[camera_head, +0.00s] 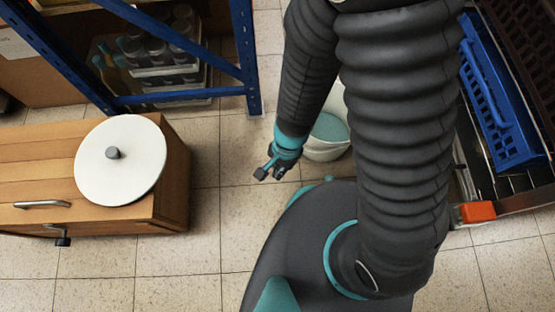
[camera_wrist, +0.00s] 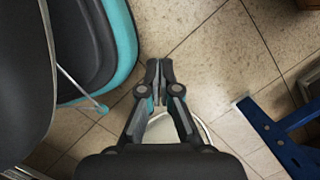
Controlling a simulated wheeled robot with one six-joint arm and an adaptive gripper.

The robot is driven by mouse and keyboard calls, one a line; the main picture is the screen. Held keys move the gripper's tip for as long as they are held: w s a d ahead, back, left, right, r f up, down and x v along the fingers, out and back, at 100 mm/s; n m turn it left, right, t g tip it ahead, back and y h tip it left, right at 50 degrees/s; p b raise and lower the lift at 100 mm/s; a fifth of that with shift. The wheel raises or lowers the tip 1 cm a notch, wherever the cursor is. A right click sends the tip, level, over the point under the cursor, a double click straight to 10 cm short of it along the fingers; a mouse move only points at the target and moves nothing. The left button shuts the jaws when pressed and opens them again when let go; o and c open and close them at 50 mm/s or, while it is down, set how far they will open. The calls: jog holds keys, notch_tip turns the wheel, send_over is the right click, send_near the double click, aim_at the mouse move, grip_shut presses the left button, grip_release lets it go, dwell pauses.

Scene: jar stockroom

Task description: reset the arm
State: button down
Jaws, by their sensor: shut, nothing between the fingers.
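My gripper (camera_head: 270,170) hangs over the tiled floor in the head view, at the end of my dark sleeved arm. In the wrist view my gripper (camera_wrist: 157,75) points away from the camera with its two fingertips together. Nothing shows between the fingers. My own dark and teal base lies just below it in the head view and to its left in the wrist view.
A wooden cabinet (camera_head: 177,180) with a round white lid (camera_head: 100,178) on top stands at left. A blue rack frame (camera_head: 165,98) holds jars behind. A pale bucket (camera_head: 325,150) stands close beside my gripper, partly behind my arm. A blue crate (camera_head: 490,100) is at right. Floor between is clear.

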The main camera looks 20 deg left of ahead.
jog(key=w+d+r+n+t+p, duration=0.1)
jog(key=w+d+r+n, duration=0.25)
jog(key=r, duration=0.65)
jog(key=w+d+r+n+p, duration=0.25)
jog(key=d+r+n, duration=0.2)
jog(key=r, duration=0.65)
jog(key=w+d+r+m+t+p, duration=0.2)
jog(key=d+r+m+t, duration=0.2)
jog(key=d+r, duration=1.3)
notch_tip(320, 180, up, 3)
jog(key=t, duration=0.3)
jog(key=shift+w+d+m+h, duration=0.15)
jog(key=shift+w+m+h, duration=0.15)
jog(key=shift+w+h, duration=0.1)
